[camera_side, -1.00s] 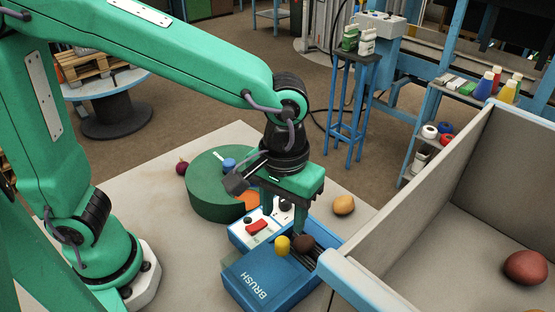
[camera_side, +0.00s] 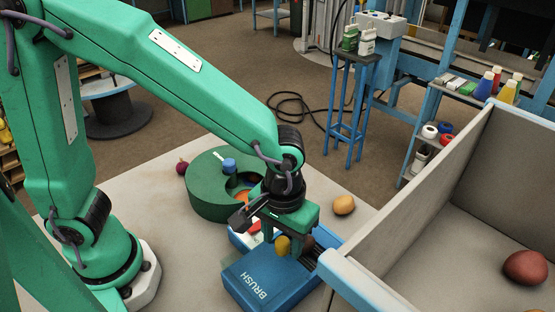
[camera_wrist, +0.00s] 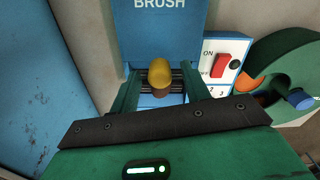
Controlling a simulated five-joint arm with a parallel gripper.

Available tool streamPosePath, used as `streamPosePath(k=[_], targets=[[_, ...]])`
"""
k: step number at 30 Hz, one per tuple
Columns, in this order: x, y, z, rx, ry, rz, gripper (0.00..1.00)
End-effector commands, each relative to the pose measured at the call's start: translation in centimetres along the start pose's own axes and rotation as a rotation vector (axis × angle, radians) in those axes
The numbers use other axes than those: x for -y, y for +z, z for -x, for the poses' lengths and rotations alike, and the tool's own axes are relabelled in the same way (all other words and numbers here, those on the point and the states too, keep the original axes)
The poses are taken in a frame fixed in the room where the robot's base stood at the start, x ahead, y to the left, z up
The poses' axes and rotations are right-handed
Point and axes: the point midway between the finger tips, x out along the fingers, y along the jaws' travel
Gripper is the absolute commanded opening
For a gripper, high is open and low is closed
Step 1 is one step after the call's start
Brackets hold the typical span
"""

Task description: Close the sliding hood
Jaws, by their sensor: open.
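The blue hood marked BRUSH (camera_side: 262,284) sits at the near end of its machine and also fills the top middle of the wrist view (camera_wrist: 160,30). A yellow knob (camera_side: 283,245) stands at its edge. A brown round thing (camera_side: 307,243) is beside the knob over dark slatted bars, which show uncovered in the wrist view (camera_wrist: 178,84). My gripper (camera_side: 289,250) is open and low over the machine. In the wrist view its fingers (camera_wrist: 160,78) are spread on either side of the yellow knob (camera_wrist: 159,68), with gaps. I cannot tell whether either finger touches anything.
A white panel with a red switch (camera_wrist: 222,65) is next to the hood. A green round machine (camera_side: 205,205) with a blue knob (camera_side: 229,165) stands behind. A yellowish potato (camera_side: 343,205) lies on the table. A tall grey bin (camera_side: 440,205) with blue edges blocks the right.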

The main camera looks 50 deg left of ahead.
Motion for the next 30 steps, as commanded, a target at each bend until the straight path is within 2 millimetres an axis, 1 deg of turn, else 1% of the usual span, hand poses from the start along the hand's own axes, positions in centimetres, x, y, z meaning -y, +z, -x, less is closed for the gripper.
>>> streamPosePath(k=[5,6,8,9,12,17,20,23,30], targets=[[0.0,0.0,0.0,0.000,0.000,0.000,0.47],[0.0,0.0,0.0,0.000,0.000,0.000,0.39],[0.0,0.0,0.0,0.000,0.000,0.000,0.27],[0.0,0.0,0.0,0.000,0.000,0.000,0.19],[0.0,0.0,0.0,0.000,0.000,0.000,0.00],[0.0,-0.1,0.0,0.000,0.000,0.000,0.00],[-0.1,-0.4,0.1,0.000,0.001,0.001,0.00],[-0.4,-1.4,0.0,0.000,0.000,0.003,0.00],[-1.3,-5.2,0.1,-0.001,0.001,0.003,0.00]])
